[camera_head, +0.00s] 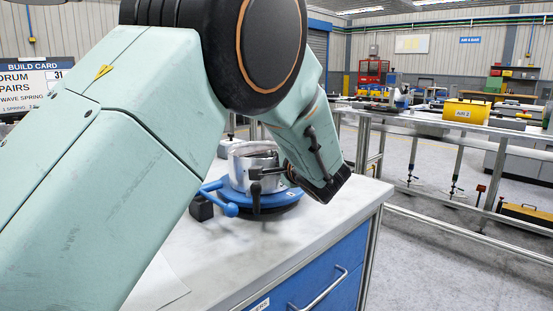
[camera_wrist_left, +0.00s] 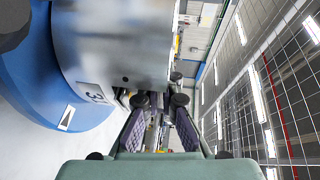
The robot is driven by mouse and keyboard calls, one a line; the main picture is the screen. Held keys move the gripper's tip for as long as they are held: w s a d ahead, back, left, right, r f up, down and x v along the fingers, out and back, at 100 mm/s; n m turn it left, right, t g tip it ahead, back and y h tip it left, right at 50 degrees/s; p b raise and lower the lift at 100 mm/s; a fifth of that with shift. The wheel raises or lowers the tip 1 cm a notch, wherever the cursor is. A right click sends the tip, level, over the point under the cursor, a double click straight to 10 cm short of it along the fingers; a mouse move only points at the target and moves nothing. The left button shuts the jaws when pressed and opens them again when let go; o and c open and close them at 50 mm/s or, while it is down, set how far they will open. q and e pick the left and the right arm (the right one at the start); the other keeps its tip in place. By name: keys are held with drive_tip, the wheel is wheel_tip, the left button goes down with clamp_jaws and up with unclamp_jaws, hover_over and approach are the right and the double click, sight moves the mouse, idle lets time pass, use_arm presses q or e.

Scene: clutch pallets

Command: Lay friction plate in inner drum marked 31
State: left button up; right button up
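A silver metal drum (camera_head: 243,160) stands on a round blue base (camera_head: 236,196) on the bench. My left gripper (camera_head: 260,182) is at the drum's near right side, its dark fingers low against or just in front of the wall; contact cannot be told. In the left wrist view the drum (camera_wrist_left: 115,40) fills the upper left, with a small label (camera_wrist_left: 97,93) showing a sideways 3; the rest is unclear. There the left gripper's fingers (camera_wrist_left: 160,108) are apart with nothing seen between them. Something dark shows inside the drum's rim, too small to identify. No friction plate can be made out. My right gripper is out of view.
The white bench top (camera_head: 215,262) is clear in front of the base, above blue drawers (camera_head: 325,275). A blue handle (camera_head: 222,203) sticks out from the base. A build card (camera_head: 35,78) stands at the left. A yellow bin (camera_head: 470,111) stands on a farther bench. My left arm hides much.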

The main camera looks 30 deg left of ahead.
use_arm(q)
drive_tip(key=o, duration=0.6)
drive_tip(key=shift+c, duration=0.2)
drive_tip(key=shift+f, duration=0.1)
drive_tip(key=shift+f, duration=0.2)
